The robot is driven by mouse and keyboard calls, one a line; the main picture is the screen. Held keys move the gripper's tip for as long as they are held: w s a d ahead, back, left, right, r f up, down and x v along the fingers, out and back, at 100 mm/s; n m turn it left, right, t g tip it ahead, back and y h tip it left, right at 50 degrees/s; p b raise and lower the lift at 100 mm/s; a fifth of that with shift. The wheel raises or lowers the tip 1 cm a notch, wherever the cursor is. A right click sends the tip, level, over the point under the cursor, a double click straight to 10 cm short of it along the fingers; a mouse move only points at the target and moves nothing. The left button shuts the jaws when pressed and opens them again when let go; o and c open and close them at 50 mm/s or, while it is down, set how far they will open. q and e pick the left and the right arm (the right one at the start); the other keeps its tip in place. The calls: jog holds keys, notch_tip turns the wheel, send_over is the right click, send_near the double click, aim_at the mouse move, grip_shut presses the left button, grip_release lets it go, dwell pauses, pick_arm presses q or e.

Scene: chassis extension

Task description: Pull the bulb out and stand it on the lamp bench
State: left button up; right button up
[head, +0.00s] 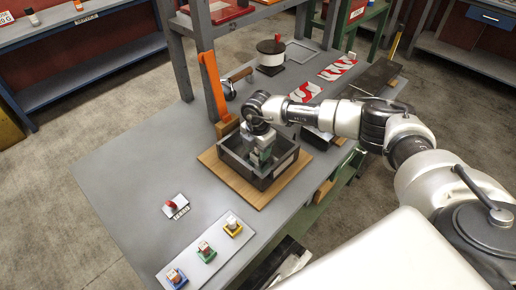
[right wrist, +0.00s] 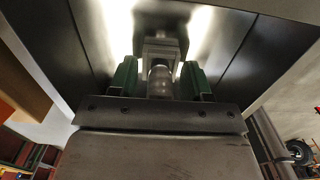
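A dark grey open-topped box (head: 258,182) sits on a wooden board on the grey bench (head: 130,165). My right gripper (head: 262,158) reaches down into this box. In the right wrist view, its two green fingers (right wrist: 160,82) stand apart on either side of a pale, rounded, bulb-like piece (right wrist: 160,84). The piece sits against a grey square fitting (right wrist: 160,46) inside the box. Narrow gaps seem to show between fingers and piece, so the gripper looks open around it. In the head view the gripper hides this piece. My left gripper is not in view.
A pale strip (head: 190,262) with blue, green and yellow holders lies at the bench's front. A small labelled plate with a red knob (head: 171,205) lies nearby. An orange post (head: 212,85) stands behind the box. Bare bench shows left of the box.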

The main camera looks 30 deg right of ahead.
jog(key=o, duration=0.6)
jog(key=shift+o, duration=0.2)
notch_tip(320, 180, up, 11)
jog(key=shift+f+b, duration=0.1)
jog(key=shift+b, duration=1)
